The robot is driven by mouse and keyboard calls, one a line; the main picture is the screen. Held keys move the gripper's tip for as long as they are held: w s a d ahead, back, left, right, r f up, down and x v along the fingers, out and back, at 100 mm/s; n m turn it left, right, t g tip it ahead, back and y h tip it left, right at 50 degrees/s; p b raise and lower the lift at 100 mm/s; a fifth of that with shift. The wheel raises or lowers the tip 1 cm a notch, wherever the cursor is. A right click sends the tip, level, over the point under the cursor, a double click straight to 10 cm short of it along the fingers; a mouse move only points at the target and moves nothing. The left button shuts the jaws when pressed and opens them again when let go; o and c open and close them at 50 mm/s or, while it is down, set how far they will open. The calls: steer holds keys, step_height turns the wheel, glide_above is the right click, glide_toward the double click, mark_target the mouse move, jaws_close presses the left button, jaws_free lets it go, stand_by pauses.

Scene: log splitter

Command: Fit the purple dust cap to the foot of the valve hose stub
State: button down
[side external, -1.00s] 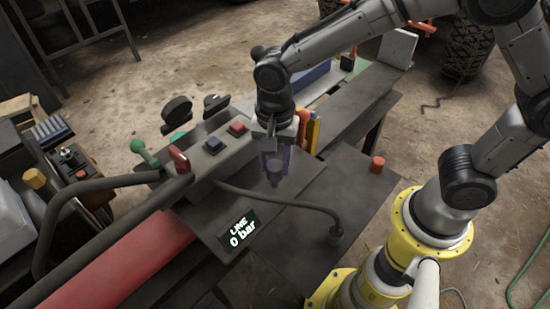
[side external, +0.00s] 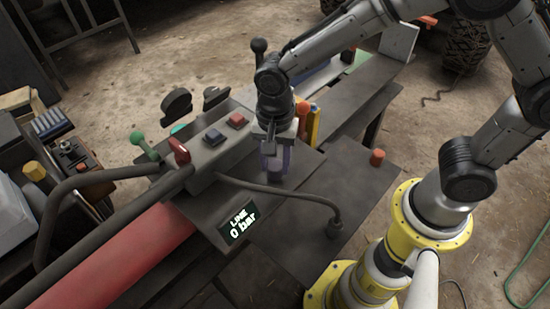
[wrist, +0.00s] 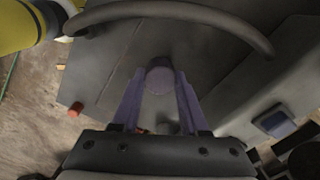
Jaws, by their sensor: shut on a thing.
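The purple dust cap (wrist: 160,80) is between the purple-tinted fingers of my gripper (side external: 278,174), which is shut on it. In the side view the cap (side external: 275,166) is hard to tell from the fingers. My gripper is low over the grey plate, beside the valve block. The valve hose stub (side external: 285,190) leaves the block, runs right and bends down to its foot (side external: 334,229), right of and nearer the camera than my gripper. In the wrist view the hose (wrist: 190,10) arcs across the top, apart from the cap. The opening under its foot is hidden.
An orange cap-like cylinder (side external: 377,157) stands at the plate's right edge. The valve block (side external: 212,143) with buttons is left of my gripper. The plate (side external: 340,180) is clear between gripper and orange cylinder.

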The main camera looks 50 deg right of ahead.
steer(key=shift+f, duration=0.65)
steer(key=shift+c, duration=1.8)
jaws_free()
steer(key=shift+r, duration=0.15)
step_height(320, 180, up, 14)
steer(key=shift+f, duration=0.2)
